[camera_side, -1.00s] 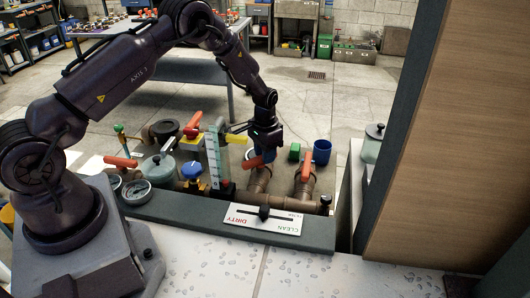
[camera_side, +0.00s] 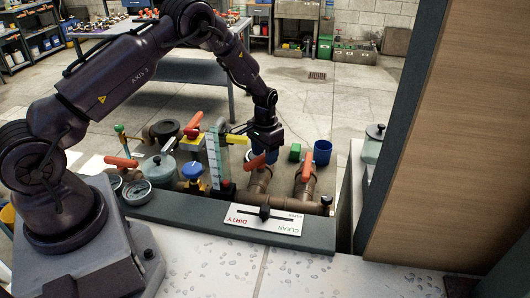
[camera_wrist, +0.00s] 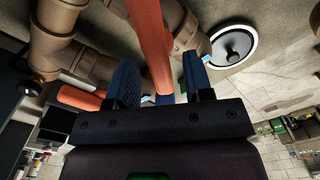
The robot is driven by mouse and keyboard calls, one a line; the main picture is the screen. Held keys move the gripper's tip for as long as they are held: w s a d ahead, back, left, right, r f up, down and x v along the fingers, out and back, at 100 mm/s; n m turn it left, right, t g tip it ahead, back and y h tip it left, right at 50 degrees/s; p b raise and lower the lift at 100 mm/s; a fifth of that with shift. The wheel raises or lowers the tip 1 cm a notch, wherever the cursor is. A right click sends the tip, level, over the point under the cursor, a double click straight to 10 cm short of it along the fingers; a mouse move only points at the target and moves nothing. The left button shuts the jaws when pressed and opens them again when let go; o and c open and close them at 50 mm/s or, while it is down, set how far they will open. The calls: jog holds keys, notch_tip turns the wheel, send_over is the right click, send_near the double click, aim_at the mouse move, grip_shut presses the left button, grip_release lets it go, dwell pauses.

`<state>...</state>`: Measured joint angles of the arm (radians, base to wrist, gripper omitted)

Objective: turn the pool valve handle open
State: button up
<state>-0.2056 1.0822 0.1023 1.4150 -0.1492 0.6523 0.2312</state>
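Several orange valve handles sit on brown pipes in the side view. The middle handle (camera_side: 255,161) is just below my gripper (camera_side: 265,148), and another handle (camera_side: 307,167) stands on the pipe to its right. In the wrist view, my gripper (camera_wrist: 162,78) is open, with a blue finger on each side. An orange handle (camera_wrist: 152,40) runs down between them, with visible gaps at its sides. A second orange handle (camera_wrist: 78,98) lies left of the left finger. The side view hides the fingertips' exact place around the handle.
A pressure gauge (camera_side: 137,192), a blue knob (camera_side: 191,171) and a clear scaled tube (camera_side: 213,160) crowd the left. A green block (camera_side: 295,152) and blue cup (camera_side: 322,152) stand behind the pipes. A CLEAN/DIRTY plate (camera_side: 265,219) is in front; a wooden panel (camera_side: 440,130) rises right.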

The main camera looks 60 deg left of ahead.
notch_tip(320, 180, up, 13)
dwell(0.5)
jog(key=f, duration=1.3)
jog(key=shift+w+f, duration=0.15)
jog(key=shift+w, duration=0.2)
grip_shut()
